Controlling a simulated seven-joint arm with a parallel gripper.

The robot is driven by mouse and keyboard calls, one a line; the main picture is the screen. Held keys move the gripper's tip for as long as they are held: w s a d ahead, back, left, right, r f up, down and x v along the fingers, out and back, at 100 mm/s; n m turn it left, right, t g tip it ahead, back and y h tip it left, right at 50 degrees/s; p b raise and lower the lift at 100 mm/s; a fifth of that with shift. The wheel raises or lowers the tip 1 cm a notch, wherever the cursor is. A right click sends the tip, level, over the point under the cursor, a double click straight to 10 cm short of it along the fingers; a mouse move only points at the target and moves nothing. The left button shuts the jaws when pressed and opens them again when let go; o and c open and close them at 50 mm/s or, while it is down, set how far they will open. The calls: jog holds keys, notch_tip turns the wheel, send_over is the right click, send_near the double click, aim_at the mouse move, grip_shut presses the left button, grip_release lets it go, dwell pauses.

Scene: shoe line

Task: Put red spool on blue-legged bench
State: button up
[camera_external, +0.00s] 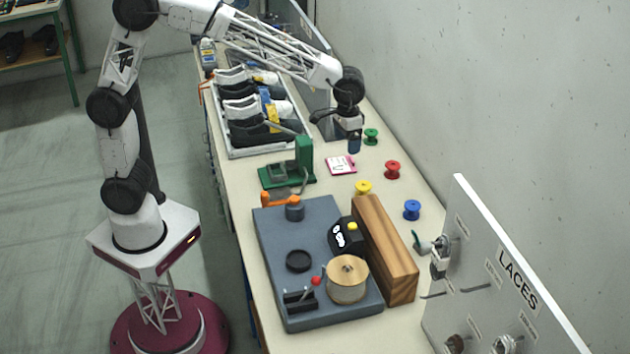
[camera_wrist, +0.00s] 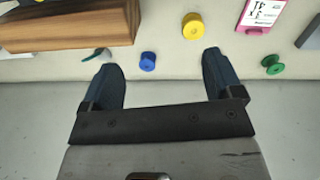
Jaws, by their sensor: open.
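The red spool (camera_external: 393,170) stands on the long pale-topped bench (camera_external: 340,205), near its right edge, between the green and blue spools. My gripper (camera_external: 354,144) is above the bench, to the left of and beyond the red spool, apart from it. In the wrist view, my gripper (camera_wrist: 160,78) is open, with nothing between its two blue fingers. The red spool does not show there. A bench with green legs (camera_external: 70,50) stands at the upper left. I cannot clearly make out blue legs on any bench.
Green (camera_external: 371,136), yellow (camera_external: 363,187) and blue (camera_external: 412,210) spools stand around the red one. A wooden block (camera_external: 384,250), a grey board (camera_external: 335,315), a white LACES panel (camera_external: 500,270) and a shoe tray (camera_external: 262,150) take up room.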

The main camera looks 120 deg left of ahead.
jog(key=s+d+r+m+t, duration=0.1)
jog(key=s+d+r+m, duration=0.2)
jog(key=s+d, duration=0.6)
jog(key=s+d+r+m, duration=0.25)
jog(key=s+d, duration=0.45)
jog(key=d, duration=0.4)
jog(key=s+d+f+m, duration=0.2)
jog(key=s+d, duration=0.4)
jog(key=s, duration=0.4)
jog(key=s+d+f+m+t, duration=0.1)
jog(key=s+d+f+m, duration=0.2)
jog(key=s+d, duration=0.3)
jog(key=s, duration=0.5)
jog(key=shift+d, duration=0.15)
